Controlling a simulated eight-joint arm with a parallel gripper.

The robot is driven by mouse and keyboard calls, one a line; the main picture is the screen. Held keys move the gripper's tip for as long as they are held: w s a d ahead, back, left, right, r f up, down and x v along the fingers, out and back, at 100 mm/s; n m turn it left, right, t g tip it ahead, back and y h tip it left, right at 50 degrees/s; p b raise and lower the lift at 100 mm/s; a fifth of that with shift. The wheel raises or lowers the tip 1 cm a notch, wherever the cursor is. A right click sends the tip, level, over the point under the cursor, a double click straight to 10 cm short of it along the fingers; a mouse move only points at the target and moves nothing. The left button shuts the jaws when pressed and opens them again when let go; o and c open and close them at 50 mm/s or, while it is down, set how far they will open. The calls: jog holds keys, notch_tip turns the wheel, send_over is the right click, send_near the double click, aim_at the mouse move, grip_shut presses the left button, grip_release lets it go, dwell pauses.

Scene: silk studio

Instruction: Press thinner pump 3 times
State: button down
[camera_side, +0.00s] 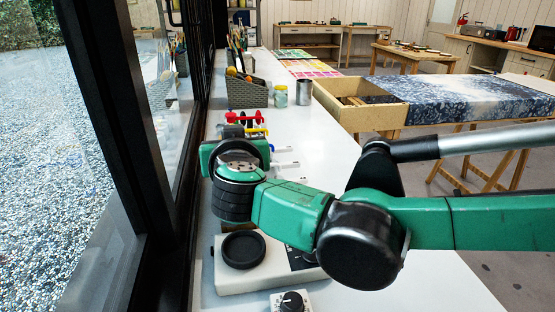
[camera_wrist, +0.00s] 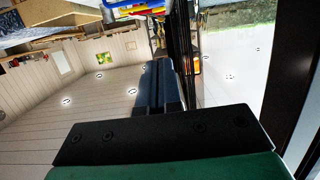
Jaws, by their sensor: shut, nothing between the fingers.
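My gripper shows in the wrist view (camera_wrist: 152,68) as two dark fingers pressed together with nothing between them. In the side view my green and black wrist covers most of it. Behind my wrist, small red, blue and yellow parts (camera_side: 243,117) stand on the white worktop (camera_side: 320,160); they also show at the top edge of the wrist view (camera_wrist: 135,8). I cannot tell which thing is the thinner pump; it may be among these parts or hidden by my arm. No contact between the fingers and anything is visible.
A black window frame (camera_side: 130,110) runs close along the left. A white device with a black round plate (camera_side: 243,250) and a knob box (camera_side: 290,302) are in front. A basket (camera_side: 246,94), glass jar (camera_side: 281,97), metal can (camera_side: 304,92) and wooden box (camera_side: 375,117) stand farther back.

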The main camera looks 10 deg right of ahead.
jog(key=w+f, duration=0.4)
jog(key=shift+w, duration=0.2)
jog(key=shift+f, duration=0.55)
